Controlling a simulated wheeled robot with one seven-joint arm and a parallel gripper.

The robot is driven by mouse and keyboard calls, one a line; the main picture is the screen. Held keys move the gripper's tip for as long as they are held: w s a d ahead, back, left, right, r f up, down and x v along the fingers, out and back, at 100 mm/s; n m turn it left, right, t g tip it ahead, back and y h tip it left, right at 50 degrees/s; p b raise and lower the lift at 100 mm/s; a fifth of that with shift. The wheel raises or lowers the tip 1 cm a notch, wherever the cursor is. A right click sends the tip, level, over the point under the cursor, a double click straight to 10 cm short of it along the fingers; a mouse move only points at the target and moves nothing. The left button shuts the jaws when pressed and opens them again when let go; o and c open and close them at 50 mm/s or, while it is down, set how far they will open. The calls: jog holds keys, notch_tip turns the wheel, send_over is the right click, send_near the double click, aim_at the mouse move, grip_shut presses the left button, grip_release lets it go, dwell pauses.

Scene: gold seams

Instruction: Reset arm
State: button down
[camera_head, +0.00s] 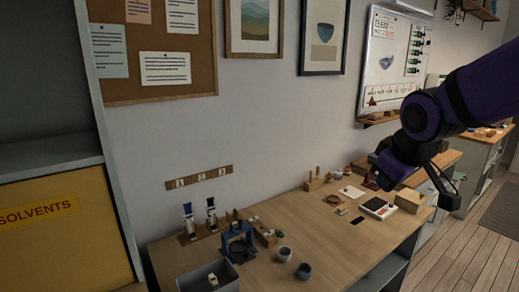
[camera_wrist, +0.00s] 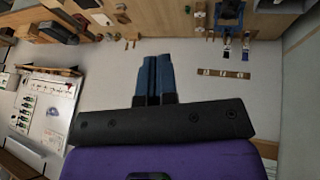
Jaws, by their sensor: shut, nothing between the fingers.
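My purple arm comes in from the right in the head view, with my gripper (camera_head: 448,192) at its end, in front of the right end of the workbench. In the wrist view my gripper (camera_wrist: 154,80) shows two blue fingers side by side, shut with nothing between them. The gripper is clear of the wooden workbench (camera_head: 325,237) and touches nothing that I can see.
A yellow solvents cabinet (camera_head: 65,240) stands at left. The bench's front middle is clear.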

jog(key=s+d+r+m, duration=0.2)
jog(key=s+m, duration=0.1)
jog(key=s, duration=0.5)
jog(key=s+d+r+m, duration=0.2)
jog(key=s+m, duration=0.1)
jog(key=s, duration=0.6)
jog(key=shift+s+d+r+g, duration=0.15)
jog(key=shift+d+r+g, duration=0.15)
jog(key=shift+g, duration=0.1)
